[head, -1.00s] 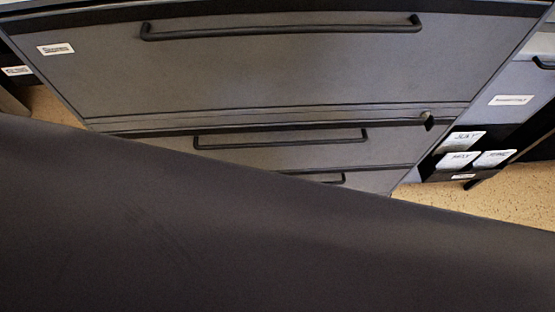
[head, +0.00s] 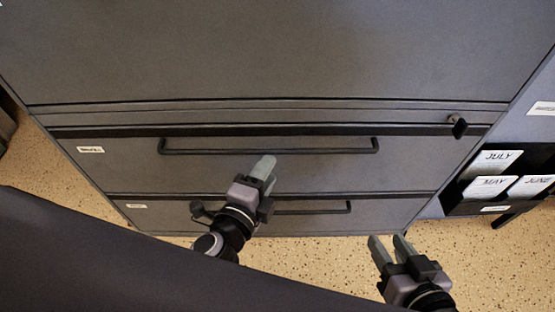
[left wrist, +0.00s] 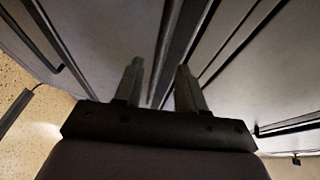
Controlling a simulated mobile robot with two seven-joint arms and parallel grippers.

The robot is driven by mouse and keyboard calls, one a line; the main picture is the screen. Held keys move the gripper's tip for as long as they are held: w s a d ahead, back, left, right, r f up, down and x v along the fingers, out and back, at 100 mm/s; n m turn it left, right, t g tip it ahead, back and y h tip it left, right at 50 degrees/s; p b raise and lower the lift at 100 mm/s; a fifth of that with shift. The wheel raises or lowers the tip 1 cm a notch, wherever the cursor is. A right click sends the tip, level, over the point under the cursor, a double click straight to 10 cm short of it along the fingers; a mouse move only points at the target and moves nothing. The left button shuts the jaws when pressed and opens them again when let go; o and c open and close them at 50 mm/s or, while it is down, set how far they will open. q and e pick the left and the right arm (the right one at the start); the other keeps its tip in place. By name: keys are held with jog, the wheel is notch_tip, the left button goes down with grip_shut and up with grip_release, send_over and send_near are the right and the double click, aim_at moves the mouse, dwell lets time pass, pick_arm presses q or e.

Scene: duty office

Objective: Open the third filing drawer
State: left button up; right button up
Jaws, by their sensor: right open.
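The grey filing cabinet (head: 270,60) fills the head view. Its upper visible drawer with a handle (head: 268,150) is shut, as is the bottom drawer, whose handle (head: 330,209) is partly hidden by my left arm. The cabinet's top is out of view, so I cannot tell which drawer is third. My left gripper (head: 264,172) is just below the upper handle, in front of the drawer faces. My right gripper (head: 390,244) is open and empty, low by the cabinet's bottom right.
A lock (head: 457,126) sits at the cabinet's upper right. To the right stands a dark holder with cards marked JULY (head: 497,160), MAY and JUNE. Speckled tan floor (head: 480,260) is bare at the lower right. A dark part of mine covers the lower left.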

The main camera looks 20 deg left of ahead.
aim_at(279, 153)
pick_arm(q)
jog(key=shift+b+x, duration=0.55)
jog(key=shift+x, duration=2.65)
grip_shut()
